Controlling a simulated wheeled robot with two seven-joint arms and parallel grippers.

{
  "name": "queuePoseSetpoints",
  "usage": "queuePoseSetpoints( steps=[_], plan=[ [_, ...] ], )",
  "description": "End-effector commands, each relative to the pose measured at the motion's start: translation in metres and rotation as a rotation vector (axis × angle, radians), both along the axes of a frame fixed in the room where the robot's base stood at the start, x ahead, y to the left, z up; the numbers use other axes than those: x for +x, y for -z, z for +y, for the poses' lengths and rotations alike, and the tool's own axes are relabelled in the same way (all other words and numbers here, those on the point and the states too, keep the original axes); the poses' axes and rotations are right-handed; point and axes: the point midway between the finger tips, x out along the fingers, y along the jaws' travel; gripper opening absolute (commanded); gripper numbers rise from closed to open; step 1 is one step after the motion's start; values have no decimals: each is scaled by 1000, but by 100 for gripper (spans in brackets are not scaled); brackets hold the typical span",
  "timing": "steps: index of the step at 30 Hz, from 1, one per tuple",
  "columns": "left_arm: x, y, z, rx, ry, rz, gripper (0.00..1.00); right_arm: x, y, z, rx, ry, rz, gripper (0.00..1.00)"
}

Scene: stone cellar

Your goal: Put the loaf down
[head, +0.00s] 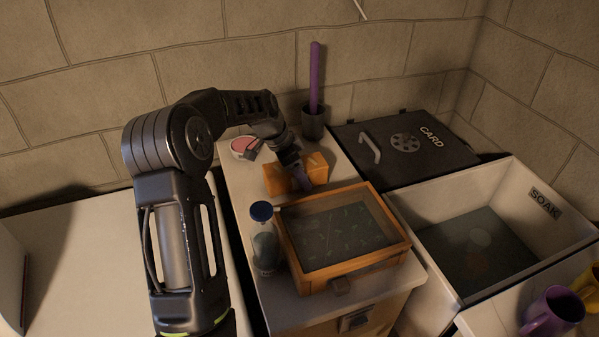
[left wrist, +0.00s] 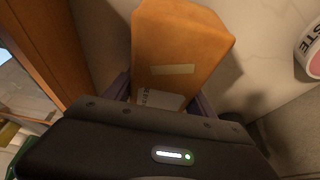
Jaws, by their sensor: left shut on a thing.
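The orange-brown loaf (head: 317,168) is over the white counter, behind the wooden glass-topped case. My left gripper (head: 300,180) reaches down on it from above, with its fingers on either side. In the left wrist view the loaf (left wrist: 180,45) fills the space between the purple fingers of my left gripper (left wrist: 165,95), and a pale label shows on it. The loaf is at or just above the counter top; I cannot tell whether it touches. My right gripper is not in view.
The glass-topped case (head: 290,250) and a blue-capped jar (head: 264,245) stand in front. A round pink-topped tin (head: 241,146) and a dark pot with a purple handle (head: 313,122) are behind. Right are a black CARD lid (head: 405,150) and a SOAK basin (head: 440,285).

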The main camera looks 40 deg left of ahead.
Motion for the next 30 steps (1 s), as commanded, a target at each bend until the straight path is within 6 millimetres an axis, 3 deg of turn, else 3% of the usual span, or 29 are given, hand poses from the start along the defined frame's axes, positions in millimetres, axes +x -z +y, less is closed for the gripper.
queuePoseSetpoints(
  steps=[3, 4, 11, 23, 30],
  plan=[
    [0, 4, 0, 0, 0, -1, 14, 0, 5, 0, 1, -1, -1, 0],
    [0, 2, 0, 0, 0, 0, 66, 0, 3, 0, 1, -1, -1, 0],
    [0, 2, 0, 0, 0, 0, 85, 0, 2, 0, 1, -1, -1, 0],
    [-1, -3, 1, 1, 0, -1, 85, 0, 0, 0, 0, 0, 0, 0],
    [-12, -36, 9, 2, -2, -3, 85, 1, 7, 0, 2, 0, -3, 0]
  ],
)
